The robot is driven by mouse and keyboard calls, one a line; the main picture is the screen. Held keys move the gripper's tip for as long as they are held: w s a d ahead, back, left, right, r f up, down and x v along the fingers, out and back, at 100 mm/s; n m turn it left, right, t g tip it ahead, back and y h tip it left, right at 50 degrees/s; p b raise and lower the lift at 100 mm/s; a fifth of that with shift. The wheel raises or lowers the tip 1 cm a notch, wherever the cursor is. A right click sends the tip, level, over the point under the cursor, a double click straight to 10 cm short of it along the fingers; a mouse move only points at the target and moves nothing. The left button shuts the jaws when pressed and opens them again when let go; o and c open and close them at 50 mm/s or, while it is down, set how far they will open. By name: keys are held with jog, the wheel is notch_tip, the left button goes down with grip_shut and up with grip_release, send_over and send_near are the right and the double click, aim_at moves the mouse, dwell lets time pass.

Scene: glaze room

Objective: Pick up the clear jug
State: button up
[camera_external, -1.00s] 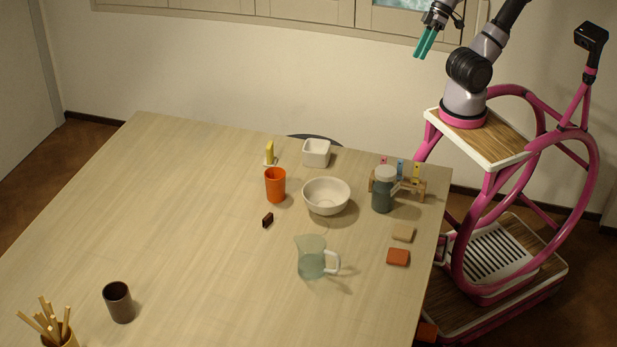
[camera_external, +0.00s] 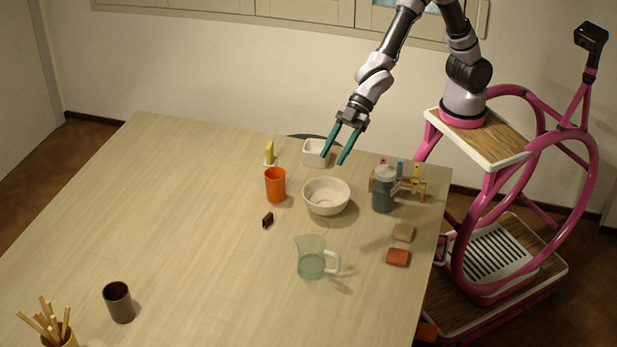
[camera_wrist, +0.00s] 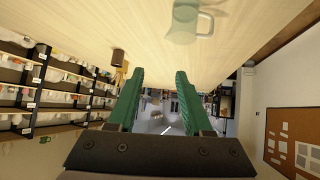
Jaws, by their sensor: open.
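The clear jug (camera_external: 311,260) stands upright on the table, with its pale handle on the right side. It also shows at the top of the wrist view (camera_wrist: 183,27). My gripper (camera_external: 333,158) is open and empty, with its green fingers apart. In the external view it is above the far part of the table, in front of the square white dish and behind the white bowl, well apart from the jug. The green fingers also show in the wrist view (camera_wrist: 158,82), with nothing between them.
A white bowl (camera_external: 327,197) and an orange cup (camera_external: 275,186) stand behind the jug. A dark lidded jar (camera_external: 383,193) is at right, near a small rack (camera_external: 410,187). A sponge (camera_external: 398,257) lies right of the jug. The table (camera_external: 200,240) left of the jug is largely clear.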

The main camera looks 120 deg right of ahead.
jog(key=w+a+f+n+y, duration=0.2)
jog(key=w+a+f, duration=0.2)
jog(key=a+f, duration=0.35)
jog(key=n+y, duration=0.2)
jog(key=y, duration=0.2)
send_near(337, 268)
jog(key=x, duration=0.4)
jog(key=shift+w+a, duration=0.15)
jog(key=shift+a, duration=0.15)
jog(key=shift+w+a+f, duration=0.3)
jog(key=shift+w+a, duration=0.05)
jog(key=shift+a, duration=0.15)
jog(key=x, duration=0.6)
jog(key=shift+w+f, duration=0.2)
jog(key=shift+w, duration=0.05)
grip_shut()
